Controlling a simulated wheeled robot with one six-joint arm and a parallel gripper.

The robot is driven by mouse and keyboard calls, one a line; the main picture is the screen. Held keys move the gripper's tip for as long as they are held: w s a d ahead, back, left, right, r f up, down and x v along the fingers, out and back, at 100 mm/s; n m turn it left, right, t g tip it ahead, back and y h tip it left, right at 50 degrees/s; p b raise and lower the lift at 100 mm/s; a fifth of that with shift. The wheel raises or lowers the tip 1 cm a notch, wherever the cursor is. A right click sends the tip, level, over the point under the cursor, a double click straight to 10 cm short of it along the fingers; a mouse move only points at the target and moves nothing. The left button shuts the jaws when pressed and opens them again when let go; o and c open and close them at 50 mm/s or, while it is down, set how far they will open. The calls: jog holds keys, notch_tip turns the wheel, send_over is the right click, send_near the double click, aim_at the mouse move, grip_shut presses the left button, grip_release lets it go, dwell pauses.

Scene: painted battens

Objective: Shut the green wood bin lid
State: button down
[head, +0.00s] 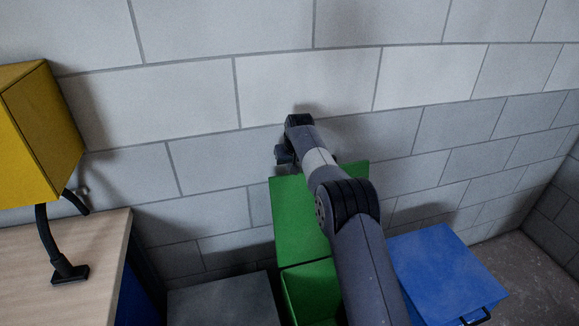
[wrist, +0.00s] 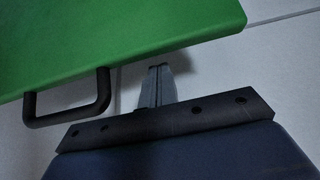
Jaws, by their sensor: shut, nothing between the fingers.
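The green bin's lid (head: 296,222) stands open and raised towards the block wall, above the green bin body (head: 306,288). My arm crosses in front and hides part of both. My gripper (head: 284,157) is at the lid's top edge, near the wall. In the wrist view, the lid (wrist: 110,35) fills the upper left, with a black bar handle (wrist: 68,120) on its edge. My gripper's fingers (wrist: 159,68) are shut and empty, right of the handle and close to the lid's edge. I cannot tell whether they touch the lid.
A blue bin (head: 440,270) with a closed lid and black handle stands right of the green one. A grey box top (head: 225,300) is to the left. The block wall (head: 300,85) is close behind.

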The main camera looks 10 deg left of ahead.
jog(key=shift+s+d+r, duration=0.15)
jog(key=shift+s+d, duration=0.05)
jog(key=shift+s, duration=0.25)
jog(key=shift+s+d+r, duration=0.1)
jog(key=shift+s+d, duration=0.05)
jog(key=shift+s, duration=0.25)
